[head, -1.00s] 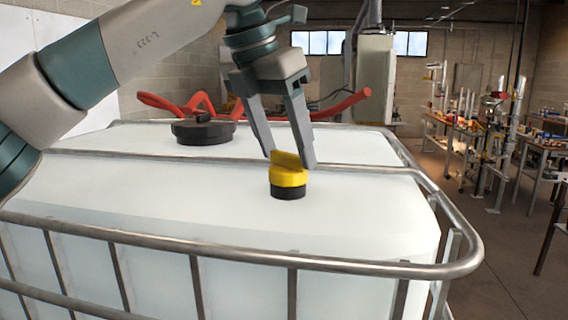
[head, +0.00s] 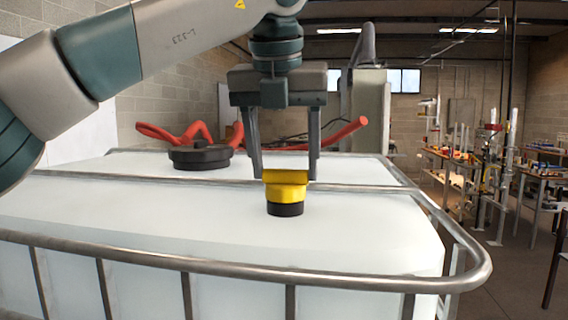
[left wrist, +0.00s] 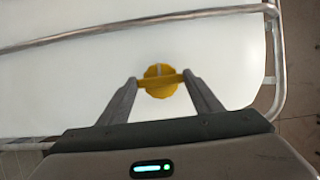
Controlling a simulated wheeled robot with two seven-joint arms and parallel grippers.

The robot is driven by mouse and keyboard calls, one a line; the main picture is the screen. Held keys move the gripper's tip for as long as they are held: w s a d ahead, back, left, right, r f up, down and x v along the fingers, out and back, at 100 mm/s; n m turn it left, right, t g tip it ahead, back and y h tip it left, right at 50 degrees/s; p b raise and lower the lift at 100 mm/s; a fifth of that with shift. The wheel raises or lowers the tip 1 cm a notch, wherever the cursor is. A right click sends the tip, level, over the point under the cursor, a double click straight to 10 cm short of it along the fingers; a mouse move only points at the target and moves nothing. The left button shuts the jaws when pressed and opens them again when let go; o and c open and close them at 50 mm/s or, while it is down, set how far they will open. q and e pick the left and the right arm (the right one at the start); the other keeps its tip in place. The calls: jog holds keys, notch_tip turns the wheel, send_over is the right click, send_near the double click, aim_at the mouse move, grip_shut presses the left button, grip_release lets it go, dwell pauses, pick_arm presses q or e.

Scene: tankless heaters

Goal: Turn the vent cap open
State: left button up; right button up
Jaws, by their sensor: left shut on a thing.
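The yellow vent cap (head: 286,190) sits upright on its black base (head: 285,209) on top of the white tank (head: 200,225). My left gripper (head: 285,176) comes down from above with its two fingers on either side of the cap's raised grip bar. It is shut on the bar. In the left wrist view the vent cap (left wrist: 161,91) lies between the fingertips (left wrist: 160,81), with the bar running across from one finger to the other. My right gripper is not in view.
A metal tube frame (head: 250,270) runs around the tank top, with a bar crossing behind the cap. A large black lid (head: 200,157) and a red hose (head: 190,133) are at the back left. Cluttered workbenches (head: 490,170) stand at the right.

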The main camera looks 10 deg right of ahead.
pick_arm(q)
jog(key=o, duration=1.1)
jog(key=shift+c, duration=0.2)
jog(key=shift+r, duration=0.15)
jog(key=shift+s+a+r, duration=0.1)
jog(key=shift+s+r, duration=0.15)
jog(key=shift+r, duration=0.3)
jog(key=v, duration=1.6)
jog(key=shift+p, duration=0.4)
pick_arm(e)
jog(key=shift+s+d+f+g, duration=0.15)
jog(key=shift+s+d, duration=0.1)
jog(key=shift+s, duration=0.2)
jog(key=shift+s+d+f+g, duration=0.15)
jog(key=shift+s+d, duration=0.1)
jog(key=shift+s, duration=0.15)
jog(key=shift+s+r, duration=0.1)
